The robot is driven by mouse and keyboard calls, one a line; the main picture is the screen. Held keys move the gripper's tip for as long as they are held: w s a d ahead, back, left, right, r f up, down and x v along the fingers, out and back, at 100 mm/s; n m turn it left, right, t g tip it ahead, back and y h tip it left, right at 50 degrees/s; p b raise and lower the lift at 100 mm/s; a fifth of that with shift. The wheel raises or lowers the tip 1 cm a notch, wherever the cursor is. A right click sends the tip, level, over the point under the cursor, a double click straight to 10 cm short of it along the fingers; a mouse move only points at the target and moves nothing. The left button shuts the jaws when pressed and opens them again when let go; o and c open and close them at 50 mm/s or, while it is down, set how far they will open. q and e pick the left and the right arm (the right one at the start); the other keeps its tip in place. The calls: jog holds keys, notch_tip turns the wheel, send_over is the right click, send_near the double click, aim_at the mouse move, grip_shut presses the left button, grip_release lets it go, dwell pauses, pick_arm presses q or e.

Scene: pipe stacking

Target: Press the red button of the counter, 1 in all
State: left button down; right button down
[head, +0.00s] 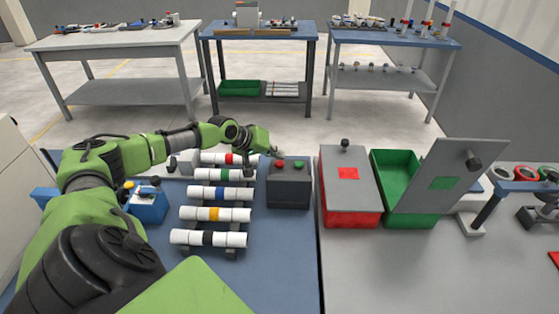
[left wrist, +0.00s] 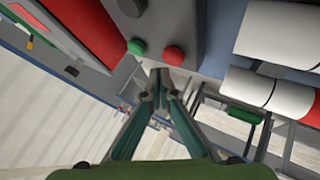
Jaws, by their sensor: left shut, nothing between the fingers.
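The counter (head: 289,190) is a dark grey box on the blue table, with a red button (head: 279,164) and a green button (head: 298,164) on top. My left gripper (head: 276,152) is shut and empty, at the far side of the counter's top, close to the red button. In the left wrist view the shut fingertips (left wrist: 160,78) are just below the red button (left wrist: 173,55) in the picture, with the green button (left wrist: 137,46) to its left. I cannot tell whether they touch the counter. My right gripper is not in view.
Several white pipes with coloured bands (head: 215,213) lie on a rack left of the counter. A red box (head: 350,205) and an open green box (head: 398,175) stand to its right. A blue box (head: 148,207) is at the left. Tables stand behind.

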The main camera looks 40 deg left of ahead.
aim_at(277, 164)
pick_arm(q)
jog(key=shift+f, duration=0.4)
jog(key=shift+f+b, duration=0.35)
jog(key=shift+f, duration=0.15)
dwell(0.8)
jog(key=shift+r+p, duration=0.9)
jog(key=shift+r, duration=0.1)
notch_tip(277, 164, up, 5)
jog(key=p, duration=0.4)
jog(key=shift+p, duration=0.4)
